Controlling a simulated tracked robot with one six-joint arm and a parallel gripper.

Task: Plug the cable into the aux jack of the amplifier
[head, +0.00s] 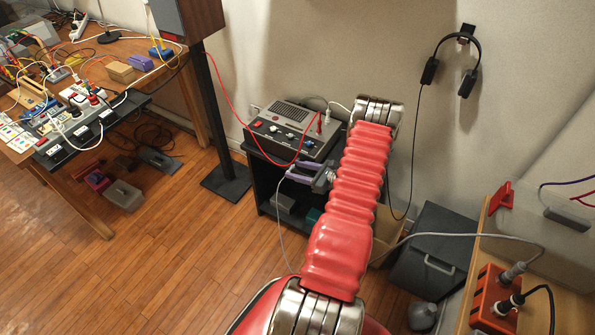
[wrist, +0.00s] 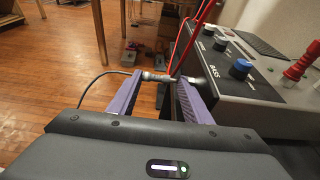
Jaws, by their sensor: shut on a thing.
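The amplifier (head: 297,125), a grey box with a knobbed sloping panel, sits on a dark stand; it fills the right of the wrist view (wrist: 270,85). My gripper (head: 297,173) is just in front of its panel. In the wrist view, my gripper (wrist: 155,85) has its purple fingers shut on a silver cable plug (wrist: 153,77). The plug lies crosswise, its tip pointing right toward the amplifier's near edge. A grey cable (wrist: 100,76) trails left from it and hangs down in the head view (head: 281,225). I cannot make out the aux jack or whether the tip touches it.
A red cable (head: 237,113) loops down in front of the amplifier beside my gripper. A speaker post (head: 213,100) stands left. Headphones (head: 452,62) hang on the wall. An orange power strip (head: 493,298) is at lower right.

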